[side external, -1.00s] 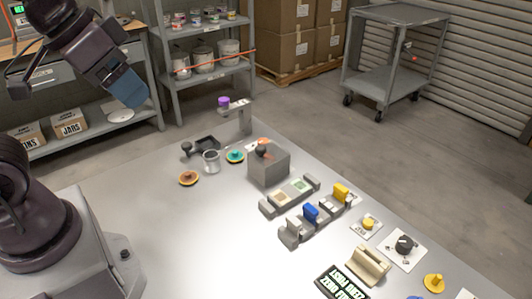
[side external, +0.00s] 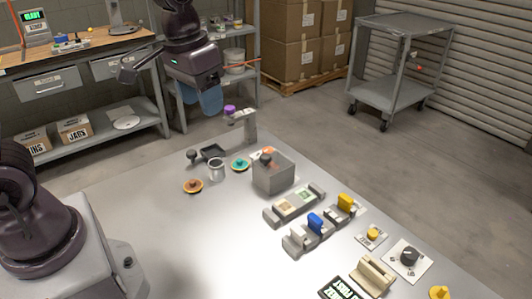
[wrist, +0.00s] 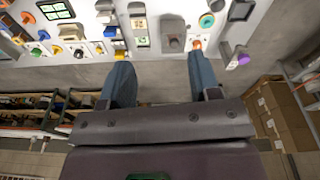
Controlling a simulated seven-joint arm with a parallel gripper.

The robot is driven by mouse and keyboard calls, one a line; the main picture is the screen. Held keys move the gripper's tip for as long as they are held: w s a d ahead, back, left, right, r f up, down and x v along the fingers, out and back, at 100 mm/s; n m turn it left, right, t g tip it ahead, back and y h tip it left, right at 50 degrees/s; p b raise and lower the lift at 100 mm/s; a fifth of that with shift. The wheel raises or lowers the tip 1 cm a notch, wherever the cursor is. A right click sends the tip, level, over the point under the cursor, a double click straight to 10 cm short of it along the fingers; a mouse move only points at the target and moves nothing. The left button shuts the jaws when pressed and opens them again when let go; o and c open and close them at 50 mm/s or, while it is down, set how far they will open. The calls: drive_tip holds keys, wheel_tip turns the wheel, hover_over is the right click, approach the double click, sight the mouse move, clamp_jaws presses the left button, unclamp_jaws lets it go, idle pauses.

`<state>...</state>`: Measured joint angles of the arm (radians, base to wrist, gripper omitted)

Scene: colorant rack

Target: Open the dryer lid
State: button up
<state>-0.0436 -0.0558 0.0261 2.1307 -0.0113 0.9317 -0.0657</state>
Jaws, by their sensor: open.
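A grey box (side external: 273,176) with a dark round knob (side external: 266,157) on top stands on the pale table; it appears to be the dryer, though no label is readable. Its top looks closed. The box also shows in the wrist view (wrist: 172,25), near the top edge, beyond the fingers. My gripper (side external: 210,101) hangs in the air with its blue fingers pointing down, above and behind the box, near the table's far edge. In the wrist view my gripper (wrist: 163,82) has its fingers wide apart with nothing between them.
A post with a purple knob (side external: 230,109) stands at the table's far edge, close below my gripper. A metal cup (side external: 216,169), a teal disc (side external: 240,164) and an orange disc (side external: 193,186) lie left of the box. Blocks with blue and yellow parts (side external: 315,223) stand in front. The table's left is clear.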

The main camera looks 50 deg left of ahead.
sight(266, 155)
drive_tip(key=w+a+f+n+g, duration=0.1)
drive_tip(key=w+a+f+n, duration=0.2)
drive_tip(key=w, duration=0.5)
drive_tip(key=w+a+f+n+g, duration=0.1)
drive_tip(key=w+f+n, duration=0.1)
drive_tip(key=w+f, duration=0.55)
drive_tip(key=f, duration=0.7)
drive_tip(key=w+f, duration=0.1)
drive_tip(key=f, duration=0.3)
drive_tip(key=shift+w+d, duration=0.1)
drive_tip(key=shift+d, duration=0.1)
